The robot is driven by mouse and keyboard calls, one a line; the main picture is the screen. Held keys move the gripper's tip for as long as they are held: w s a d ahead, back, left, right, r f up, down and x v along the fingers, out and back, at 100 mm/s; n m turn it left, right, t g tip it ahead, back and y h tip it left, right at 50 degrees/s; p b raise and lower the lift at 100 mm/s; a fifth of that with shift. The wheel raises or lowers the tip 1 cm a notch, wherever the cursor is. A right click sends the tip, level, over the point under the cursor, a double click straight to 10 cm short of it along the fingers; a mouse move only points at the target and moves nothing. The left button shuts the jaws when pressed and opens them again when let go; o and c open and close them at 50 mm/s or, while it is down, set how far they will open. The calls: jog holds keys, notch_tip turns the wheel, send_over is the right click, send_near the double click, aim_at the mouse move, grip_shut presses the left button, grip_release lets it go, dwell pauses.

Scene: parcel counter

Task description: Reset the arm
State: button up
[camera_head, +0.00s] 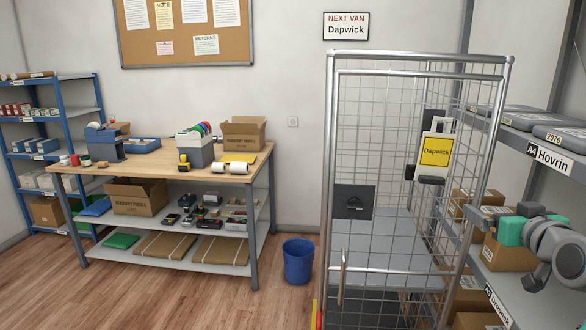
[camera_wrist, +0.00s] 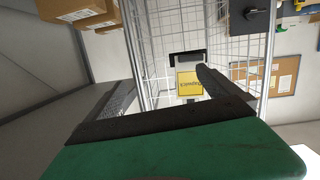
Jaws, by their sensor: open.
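My gripper (camera_wrist: 166,78) is open in the wrist view, with its two dark fingers spread apart and nothing seen between them but the background. Its green body fills the bottom of that view. In the head view, the green part of my gripper (camera_head: 510,230) shows at the right, beside the shelf rack, on my grey arm. The wire roll cage (camera_head: 342,200) stands left of it. The cage's yellow Dapwick card (camera_head: 435,151) hangs inside the mesh; it also shows in the wrist view (camera_wrist: 189,84), beyond the fingers and apart from them.
A shelf rack with a Hovrin label (camera_head: 549,158) holds grey parcels (camera_head: 560,138) and brown boxes (camera_head: 508,252) close to my arm. A workbench (camera_head: 160,170) stands at left, with a blue bin (camera_head: 298,261) beside it. The wooden floor before the bench is clear.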

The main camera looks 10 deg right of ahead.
jog(key=s+f+m+g+y, duration=0.1)
jog(key=s+f+m+g, duration=0.2)
jog(key=s+f+g, duration=0.55)
jog(key=s+f+m+g, duration=0.1)
jog(key=s+f+m, duration=0.35)
jog(key=f, duration=0.95)
jog(key=s+a+f+g+y, duration=0.2)
jog(key=s+a+f+g, duration=0.15)
jog(key=a+f, duration=0.35)
jog(key=w+a+n, duration=0.2)
jog(key=a+n, duration=0.1)
jog(key=a, duration=0.7)
jog(key=w+a+r+n+y, duration=0.1)
jog(key=a+n, duration=0.3)
jog(key=a, duration=0.6)
jog(key=w+a+n+t, duration=0.1)
jog(key=w+a+n, duration=0.2)
jog(key=a, duration=0.7)
jog(key=shift+a+r+y, duration=0.35)
jog(key=shift+r+y, duration=0.05)
jog(key=shift+n, duration=0.25)
